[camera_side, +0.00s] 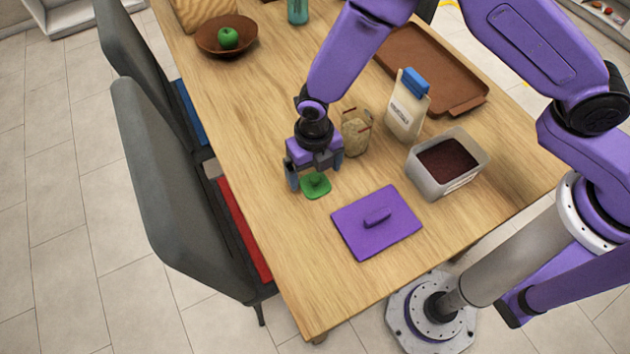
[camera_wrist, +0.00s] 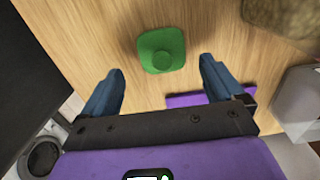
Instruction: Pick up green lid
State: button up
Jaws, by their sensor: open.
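The green lid (camera_side: 316,188) is a small flat square with a round knob, lying on the wooden table near its left edge. In the wrist view the green lid (camera_wrist: 161,50) lies whole and uncovered, ahead of the fingertips and roughly between them. My gripper (camera_side: 315,182) is directly over or just behind the lid in the side view, pointing down. In the wrist view my gripper (camera_wrist: 160,82) has its two blue fingers wide apart with nothing between them. I cannot tell the exact height of the fingertips above the table.
A purple lid (camera_side: 378,222) with a handle lies to the right. A grey container with dark contents (camera_side: 474,181), a carton with a blue cap (camera_side: 408,112) and a jar (camera_side: 355,133) stand nearby. A brown tray (camera_side: 412,55) and a bowl (camera_side: 208,42) with a green apple are farther back. Chairs line the left edge.

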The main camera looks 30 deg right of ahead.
aim_at(315, 178)
jog(key=shift+w+d+f, duration=0.1)
jog(key=shift+d+f, duration=0.05)
jog(key=shift+f, duration=1.75)
jog(key=c, duration=1.1)
